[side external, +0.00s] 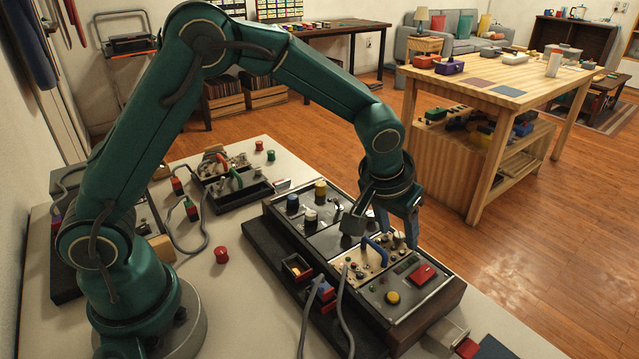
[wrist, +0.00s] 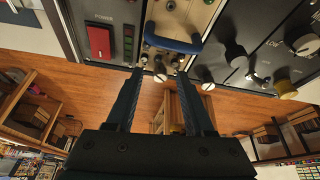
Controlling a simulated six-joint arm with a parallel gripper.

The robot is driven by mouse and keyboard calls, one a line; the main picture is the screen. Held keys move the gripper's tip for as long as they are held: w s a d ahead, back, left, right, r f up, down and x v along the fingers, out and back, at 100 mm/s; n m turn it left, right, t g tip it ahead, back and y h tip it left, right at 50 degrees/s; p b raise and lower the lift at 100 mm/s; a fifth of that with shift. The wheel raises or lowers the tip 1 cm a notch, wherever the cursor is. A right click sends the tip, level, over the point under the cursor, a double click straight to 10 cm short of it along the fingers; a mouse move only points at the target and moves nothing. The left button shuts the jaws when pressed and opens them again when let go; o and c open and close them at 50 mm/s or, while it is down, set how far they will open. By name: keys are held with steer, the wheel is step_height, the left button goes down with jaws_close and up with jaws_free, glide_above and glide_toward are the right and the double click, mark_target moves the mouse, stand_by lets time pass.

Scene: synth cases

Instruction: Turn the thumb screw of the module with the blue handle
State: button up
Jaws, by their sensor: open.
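The module with the blue handle is a beige panel (side external: 354,271) set in the dark console. Its curved blue handle (side external: 376,249) also shows in the wrist view (wrist: 174,41). My gripper (side external: 398,234) is over the far edge of this module, with its fingers pointing down. In the wrist view, my open gripper (wrist: 161,72) has a finger on each side of a small pale-headed screw (wrist: 160,78) at the panel's edge. No contact between fingers and screw is visible.
A panel with a red switch (side external: 423,274) and yellow knob (side external: 392,297) adjoins on one side. Grey cables (side external: 340,310) cross the console's near side.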

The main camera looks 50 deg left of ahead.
jaws_close()
steer(key=shift+a+m+h, duration=0.15)
steer(key=shift+m+h, duration=0.3)
steer(key=shift+m, duration=0.75)
steer(key=shift+a+m+h, duration=0.1)
steer(key=shift+m+h, duration=0.35)
steer(key=shift+m, duration=0.75)
jaws_free()
